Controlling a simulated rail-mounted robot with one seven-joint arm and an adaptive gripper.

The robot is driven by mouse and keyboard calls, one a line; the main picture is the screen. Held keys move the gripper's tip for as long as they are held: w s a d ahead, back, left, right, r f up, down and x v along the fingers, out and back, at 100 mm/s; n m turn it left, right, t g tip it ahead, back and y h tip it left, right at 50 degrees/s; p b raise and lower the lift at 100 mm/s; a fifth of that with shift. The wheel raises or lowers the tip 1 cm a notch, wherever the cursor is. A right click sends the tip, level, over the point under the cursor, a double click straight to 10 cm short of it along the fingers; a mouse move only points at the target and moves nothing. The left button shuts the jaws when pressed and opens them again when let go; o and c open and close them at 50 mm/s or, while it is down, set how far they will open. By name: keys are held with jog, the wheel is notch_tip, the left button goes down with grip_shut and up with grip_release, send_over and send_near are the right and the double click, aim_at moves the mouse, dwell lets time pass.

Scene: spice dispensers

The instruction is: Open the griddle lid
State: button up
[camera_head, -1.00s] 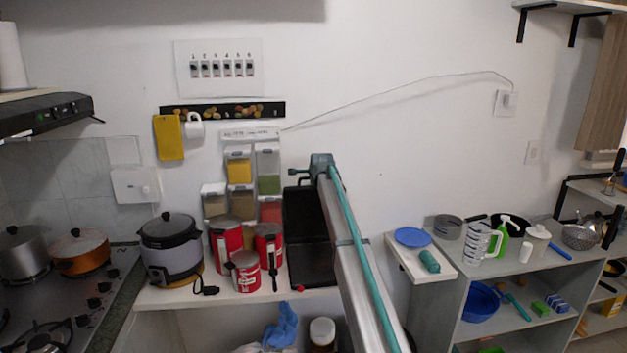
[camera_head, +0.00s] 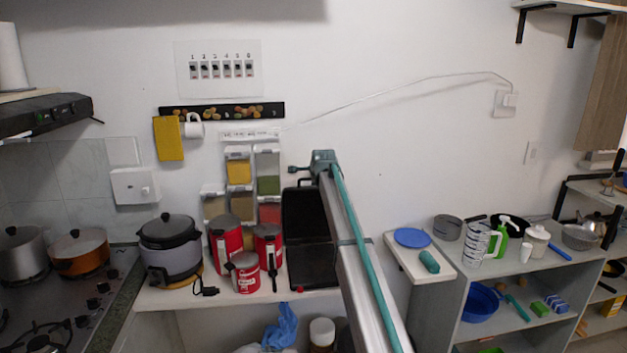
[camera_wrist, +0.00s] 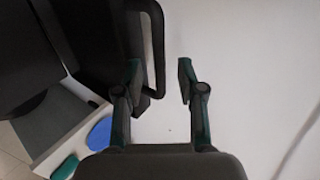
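The black griddle stands on the white counter, with its lid (camera_head: 305,215) raised steeply near the wall and its dark base (camera_head: 313,268) exposed in front. The lid also shows in the wrist view (camera_wrist: 85,40), with its black bar handle (camera_wrist: 157,45) along its edge. My gripper (camera_head: 297,170) is at the lid's top edge in the head view, where it looks small and its fingers are hard to make out. In the wrist view my gripper (camera_wrist: 159,72) is open, fingers apart, with the handle's end between them in the picture. I cannot tell whether they touch.
Red canisters (camera_head: 268,248) and a rice cooker (camera_head: 170,245) stand left of the griddle. Spice dispensers (camera_head: 240,172) hang on the wall behind. My arm spans the griddle's right side. A shelf with a blue plate (camera_head: 412,237) lies to the right.

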jog(key=a+v, duration=0.1)
jog(key=v, duration=0.6)
jog(key=shift+s+d+r, duration=0.2)
jog(key=shift+s+d, duration=0.15)
jog(key=shift+d, duration=0.2)
jog(key=s+d+f+n+g, duration=0.2)
jog(key=s+d+f+n, duration=0.1)
jog(key=s+f, duration=0.75)
jog(key=s+d+f+n+g+h, duration=0.1)
jog(key=s+d+f+n+g, duration=0.15)
jog(key=s+f, duration=0.85)
jog(key=s+d+f+n+g, duration=0.1)
jog(key=s+d+f+n, duration=0.35)
jog(key=f, duration=1.15)
jog(key=s+d+f+n+g, duration=0.1)
jog(key=s+f+g, duration=0.3)
jog(key=s+f, duration=0.7)
jog(key=s+d+f+n+g, duration=0.1)
jog(key=s+f+n+g, duration=0.2)
jog(key=s+f, duration=0.8)
jog(key=s+d+f+n+g, duration=0.1)
jog(key=s+f+g, duration=0.4)
jog(key=s, duration=3.3)
notch_tip(320, 180, down, 7)
jog(key=shift+s+d+r+n+h, duration=0.25)
jog(key=shift+s+n+h, duration=0.1)
jog(key=shift+n, duration=0.35)
